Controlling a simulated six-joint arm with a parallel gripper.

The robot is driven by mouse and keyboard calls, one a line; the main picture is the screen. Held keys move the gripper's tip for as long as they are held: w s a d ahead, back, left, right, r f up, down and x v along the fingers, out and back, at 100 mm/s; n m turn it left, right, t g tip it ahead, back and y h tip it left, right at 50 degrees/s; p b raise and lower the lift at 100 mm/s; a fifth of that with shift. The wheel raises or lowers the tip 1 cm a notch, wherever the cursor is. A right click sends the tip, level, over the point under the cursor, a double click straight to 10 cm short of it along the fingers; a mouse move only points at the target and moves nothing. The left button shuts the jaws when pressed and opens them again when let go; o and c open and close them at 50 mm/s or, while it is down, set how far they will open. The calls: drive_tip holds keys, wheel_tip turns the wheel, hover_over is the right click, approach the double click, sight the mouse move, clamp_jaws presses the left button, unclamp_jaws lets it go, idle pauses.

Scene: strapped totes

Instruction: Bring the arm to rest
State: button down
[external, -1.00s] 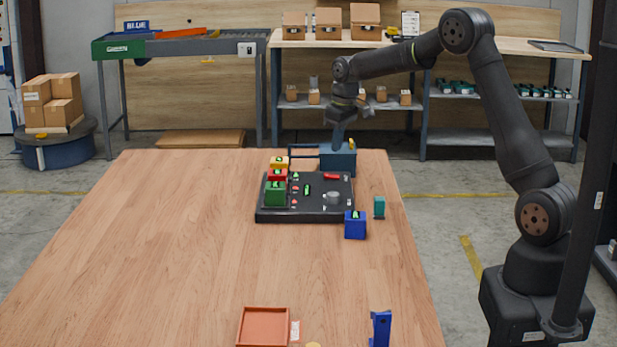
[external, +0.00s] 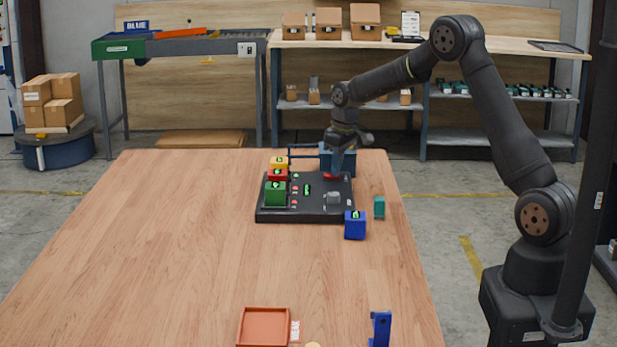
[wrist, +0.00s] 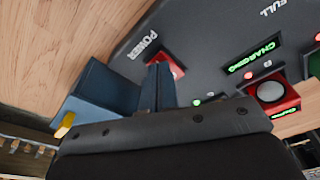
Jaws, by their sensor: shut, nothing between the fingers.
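My gripper (external: 335,172) is shut and empty, pointing down at the far right part of the black charging board (external: 320,214). In the wrist view my closed fingers (wrist: 158,72) are right at the red power switch (wrist: 176,70), beside the "POWER" lettering, and cover part of it. I cannot tell whether they touch the switch. The switch also shows in the external view (external: 329,177). Green (external: 275,194), red (external: 278,175) and yellow (external: 279,162) blocks sit along the board's left side. A "CHARGING" display (wrist: 254,60) is lit green.
A dark blue box (external: 345,160) stands just behind the board, close to my gripper. A blue block (external: 355,226) and a teal piece (external: 379,207) stand to the right. An orange tray (external: 264,328) and blue stand (external: 381,328) are at the front. The table's left side is clear.

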drive_tip(key=shift+r, duration=0.1)
drive_tip(key=s+r+n+t, duration=0.1)
drive_tip(key=s+r+n, duration=0.2)
drive_tip(key=r, duration=0.3)
drive_tip(key=s+r+n+t, duration=0.1)
drive_tip(key=s+r+n, duration=0.1)
drive_tip(key=r, duration=0.5)
drive_tip(key=shift+s+r+n+t+h, duration=0.15)
drive_tip(key=shift+s+n+t+h, duration=0.25)
drive_tip(key=shift+n, duration=0.2)
idle(0.5)
drive_tip(key=w+f+m+g, duration=0.1)
drive_tip(key=w+f+m, duration=0.1)
drive_tip(key=f, duration=0.1)
drive_tip(key=w+f+m+g, duration=0.1)
drive_tip(key=w+f+m, duration=0.1)
drive_tip(key=f, duration=0.1)
drive_tip(key=w+f+m+g, duration=0.1)
drive_tip(key=f+m, duration=0.1)
drive_tip(key=f, duration=0.1)
drive_tip(key=shift+w+f+y, duration=0.35)
drive_tip(key=shift+w+y, duration=0.05)
drive_tip(key=shift+f, duration=0.5)
